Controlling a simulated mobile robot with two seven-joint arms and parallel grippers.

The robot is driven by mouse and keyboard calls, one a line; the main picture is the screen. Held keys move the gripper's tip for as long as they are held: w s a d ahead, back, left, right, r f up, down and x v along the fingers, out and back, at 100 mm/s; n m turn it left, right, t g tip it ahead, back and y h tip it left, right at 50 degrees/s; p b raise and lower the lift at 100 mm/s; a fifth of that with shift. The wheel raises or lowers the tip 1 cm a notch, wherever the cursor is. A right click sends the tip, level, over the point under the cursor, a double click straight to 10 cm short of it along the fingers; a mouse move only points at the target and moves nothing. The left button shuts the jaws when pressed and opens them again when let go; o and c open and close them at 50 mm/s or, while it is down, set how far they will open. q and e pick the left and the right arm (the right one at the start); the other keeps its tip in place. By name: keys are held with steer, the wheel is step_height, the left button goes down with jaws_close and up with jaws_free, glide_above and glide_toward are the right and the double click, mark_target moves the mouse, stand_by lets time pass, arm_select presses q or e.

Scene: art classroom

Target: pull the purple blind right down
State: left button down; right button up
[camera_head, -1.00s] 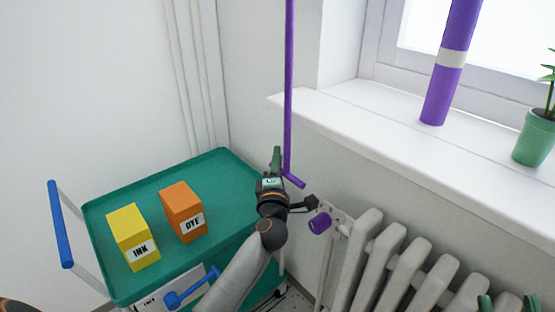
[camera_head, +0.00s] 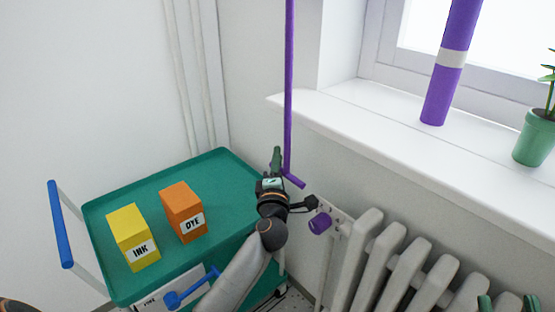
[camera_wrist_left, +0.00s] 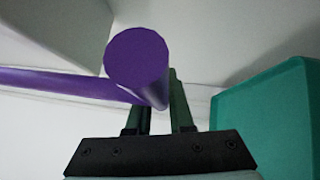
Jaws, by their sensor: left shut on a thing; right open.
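A thin purple rod (camera_head: 288,90) hangs down from above the head view and ends in a short bent handle (camera_head: 294,180) near the cart's back right corner. My left gripper (camera_head: 278,165) is at the rod's lower end, shut on it. In the left wrist view the round purple end of the handle (camera_wrist_left: 136,58) covers part of the gripper's fingers (camera_wrist_left: 160,115), and the rod runs off to the left. The blind's cloth cannot be made out. My right gripper (camera_head: 508,303) shows only its green fingertips at the bottom right, apart and empty.
A teal cart (camera_head: 215,165) carries a yellow ink box (camera_head: 133,237) and an orange dye box (camera_head: 183,212). A white radiator (camera_head: 400,265) stands below the windowsill (camera_head: 390,140). On the sill are a purple roll with a pale band (camera_head: 440,95) and a potted plant (camera_head: 535,137).

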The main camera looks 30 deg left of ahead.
steer(key=s+r+n+y+b, duration=0.3)
steer(key=s+n+y+b, duration=0.1)
steer(key=s+y+b, duration=0.15)
arm_select(q)
step_height(320, 180, down, 15)
steer(key=b, duration=0.4)
arm_select(e)
steer(key=shift+m+y, duration=0.25)
steer(key=shift+m, duration=0.05)
steer(key=f, duration=0.1)
steer(key=a+f, duration=0.1)
steer(key=f, duration=0.1)
steer(key=w+f, duration=0.1)
steer(key=shift+a+f, duration=0.25)
steer(key=shift+f, duration=0.1)
arm_select(q)
steer(key=c, duration=0.8)
jaws_free()
steer(key=shift+r, duration=0.15)
arm_select(e)
steer(key=shift+s, duration=0.1)
